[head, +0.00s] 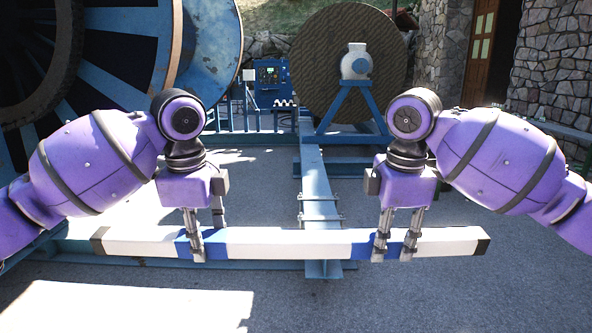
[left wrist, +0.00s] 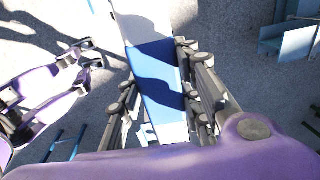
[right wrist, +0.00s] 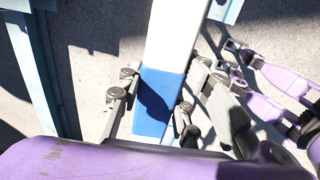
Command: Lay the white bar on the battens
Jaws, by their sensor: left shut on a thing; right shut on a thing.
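The white bar (head: 290,243) has black ends and two blue bands. It lies level across the head view, above the ground. My left gripper (head: 207,243) is shut on the left blue band, one finger on each side. My right gripper (head: 394,248) is shut on the bar at the right blue band. The bar also runs between the fingers in the left wrist view (left wrist: 145,22) and the right wrist view (right wrist: 178,40). I cannot make out the battens for certain in any view.
A blue steel beam (head: 314,180) on the ground runs away behind the bar. A large blue reel (head: 125,50) stands at the left. A brown disc (head: 320,65) on a blue stand and a blue control cabinet (head: 270,80) stand behind. Open grey ground (head: 400,300) lies in front.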

